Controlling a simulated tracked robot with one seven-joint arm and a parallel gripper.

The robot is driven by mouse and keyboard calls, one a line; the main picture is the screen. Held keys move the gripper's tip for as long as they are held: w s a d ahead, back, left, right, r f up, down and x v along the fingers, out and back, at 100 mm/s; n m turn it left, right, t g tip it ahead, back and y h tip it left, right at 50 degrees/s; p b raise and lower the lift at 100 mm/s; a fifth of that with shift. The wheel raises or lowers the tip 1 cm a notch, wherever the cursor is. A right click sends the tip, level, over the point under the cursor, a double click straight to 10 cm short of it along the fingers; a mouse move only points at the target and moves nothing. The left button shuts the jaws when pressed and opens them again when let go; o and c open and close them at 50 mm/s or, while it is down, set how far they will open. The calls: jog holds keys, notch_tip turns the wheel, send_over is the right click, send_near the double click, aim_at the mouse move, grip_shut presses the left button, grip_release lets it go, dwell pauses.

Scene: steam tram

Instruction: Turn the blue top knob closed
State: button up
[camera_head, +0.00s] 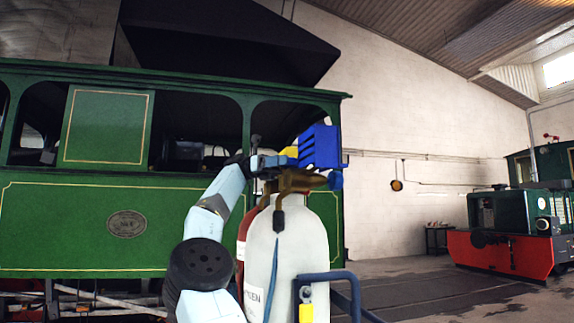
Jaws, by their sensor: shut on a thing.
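A pale gas cylinder (285,252) stands upright in front of me with a brown, brass-like valve (292,184) on top. A bright blue ribbed block, which I take for the blue top knob (320,146), sits above the valve. My gripper (286,158) reaches in from the left at the height of the block, at the end of my light-blue arm, and is shut on it. The exact finger contact is too small to make out. A yellow part lies at the block's left side. A smaller blue piece shows just below the block on the right.
A red cylinder (240,248) stands partly hidden behind the pale one. A dark blue trolley handle (338,276) is in front at right. A green tram (90,225) fills the left. A red-and-green locomotive (510,237) stands far right. Floor between is open.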

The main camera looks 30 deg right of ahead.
jog(key=shift+f+m+y, duration=0.3)
jog(key=shift+y, duration=0.1)
dwell(0.4)
jog(key=o, duration=0.7)
jog(key=shift+o, duration=0.2)
